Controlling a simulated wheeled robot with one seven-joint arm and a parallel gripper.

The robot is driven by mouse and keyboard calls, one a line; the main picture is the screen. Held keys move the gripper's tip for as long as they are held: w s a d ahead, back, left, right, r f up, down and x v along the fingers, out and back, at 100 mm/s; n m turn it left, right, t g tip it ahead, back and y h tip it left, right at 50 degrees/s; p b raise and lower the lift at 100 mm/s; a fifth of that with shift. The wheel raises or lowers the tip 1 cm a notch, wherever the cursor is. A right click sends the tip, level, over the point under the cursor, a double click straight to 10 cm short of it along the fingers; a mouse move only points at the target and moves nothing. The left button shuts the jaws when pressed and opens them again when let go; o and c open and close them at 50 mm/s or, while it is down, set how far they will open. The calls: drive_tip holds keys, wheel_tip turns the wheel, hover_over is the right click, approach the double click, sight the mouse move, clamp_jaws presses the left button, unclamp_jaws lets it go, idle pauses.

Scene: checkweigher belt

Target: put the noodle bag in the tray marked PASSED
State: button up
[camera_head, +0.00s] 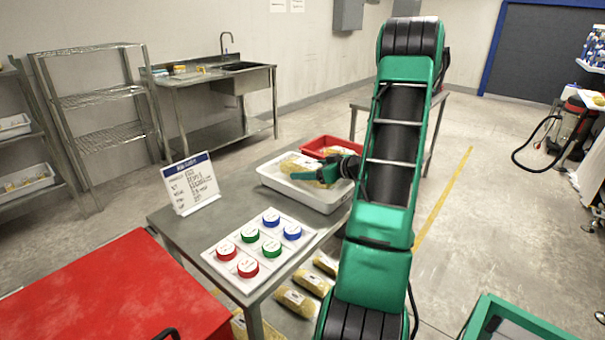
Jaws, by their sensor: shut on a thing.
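My gripper (318,172) is at the end of my green and black arm, low over the white tray (320,200) on the steel table. It is shut on a yellowish noodle bag (325,184), partly hidden by the fingers. Another pale yellow packet surface (298,164) shows inside the tray beside the fingers; I cannot tell if it is a separate bag. I cannot tell whether the held bag touches the tray floor. No PASSED marking is readable on the white tray or on the red tray (311,147) behind it.
A sign (190,184) and a white board with red, green and blue round pieces (262,246) stand on the table (232,172). Several noodle bags (297,301) lie below its front edge. A red surface (95,295) is at lower left. My arm hides the table's right side.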

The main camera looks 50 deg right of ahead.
drive_tip(key=shift+f, duration=0.5)
drive_tip(key=o, duration=1.6)
drive_tip(key=shift+r, duration=0.25)
drive_tip(key=v, duration=1.2)
drive_tip(key=shift+r, duration=0.3)
